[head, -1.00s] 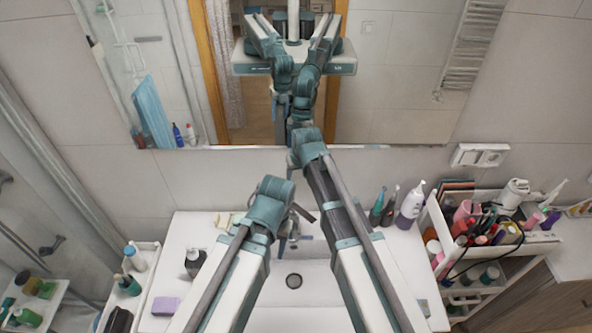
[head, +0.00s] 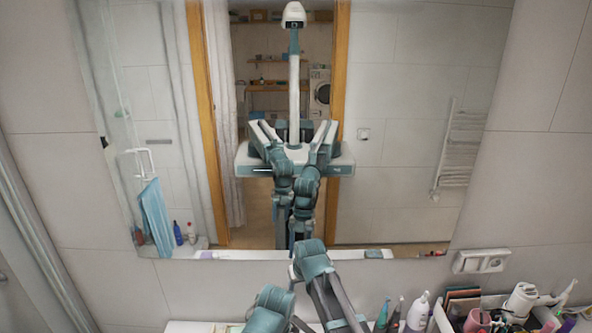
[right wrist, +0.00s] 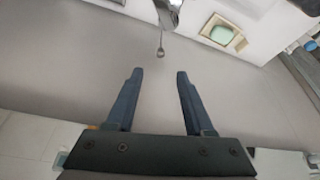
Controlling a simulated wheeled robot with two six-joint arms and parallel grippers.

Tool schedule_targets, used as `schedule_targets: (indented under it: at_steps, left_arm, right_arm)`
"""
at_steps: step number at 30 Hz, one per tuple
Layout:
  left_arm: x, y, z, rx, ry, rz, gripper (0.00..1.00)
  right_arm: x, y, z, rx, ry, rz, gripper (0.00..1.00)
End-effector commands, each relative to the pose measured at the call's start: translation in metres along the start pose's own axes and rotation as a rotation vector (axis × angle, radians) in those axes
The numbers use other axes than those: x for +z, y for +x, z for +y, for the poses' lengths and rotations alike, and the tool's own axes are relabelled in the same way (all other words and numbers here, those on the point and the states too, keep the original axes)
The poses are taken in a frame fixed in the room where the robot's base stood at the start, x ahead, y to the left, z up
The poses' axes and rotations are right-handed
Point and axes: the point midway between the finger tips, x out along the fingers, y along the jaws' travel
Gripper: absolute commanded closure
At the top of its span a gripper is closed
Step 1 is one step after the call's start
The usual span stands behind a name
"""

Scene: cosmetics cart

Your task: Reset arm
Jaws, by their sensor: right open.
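My right gripper (right wrist: 160,75) is open in the right wrist view, with two dark fingers apart and nothing between them. It is over the pale sink basin (right wrist: 80,70), with the metal faucet (right wrist: 170,14) beyond the fingertips. In the head view both my arms reach in from the bottom edge, the right one extending farther up. The left arm's end is low in that view, and its jaws are too hidden to read. No object shows held by the right gripper.
A large mirror (head: 400,110) on the wall reflects my body. Bottles (head: 418,310) and a crowded cosmetics cart (head: 485,318) stand at the lower right. A wall socket (head: 482,261) is above them. A green soap (right wrist: 222,34) lies in a dish beside the sink.

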Motion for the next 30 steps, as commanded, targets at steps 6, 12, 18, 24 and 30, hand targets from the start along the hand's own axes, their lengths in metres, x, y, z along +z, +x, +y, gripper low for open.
schedule_targets:
  at_steps: [6, 12, 18, 24, 30]
  left_arm:
    - [-0.005, 0.074, 0.006, -0.002, 0.010, 0.001, 0.50]
    - [-0.009, 0.133, 0.012, -0.003, 0.020, 0.003, 0.50]
    - [-0.012, 0.185, 0.016, -0.005, 0.029, 0.004, 0.50]
    - [-0.014, 0.215, 0.019, -0.006, 0.036, 0.005, 0.50]
    - [-0.014, 0.222, 0.019, -0.006, 0.038, 0.005, 0.50]
  right_arm:
    - [0.090, 0.053, -0.010, 0.013, -0.026, -0.107, 0.47]
    - [0.171, 0.089, -0.015, 0.033, -0.049, -0.222, 0.47]
    - [0.245, 0.119, -0.018, 0.056, -0.069, -0.330, 0.47]
    - [0.290, 0.134, -0.018, 0.073, -0.081, -0.401, 0.47]
    - [0.305, 0.135, -0.018, 0.079, -0.085, -0.428, 0.47]
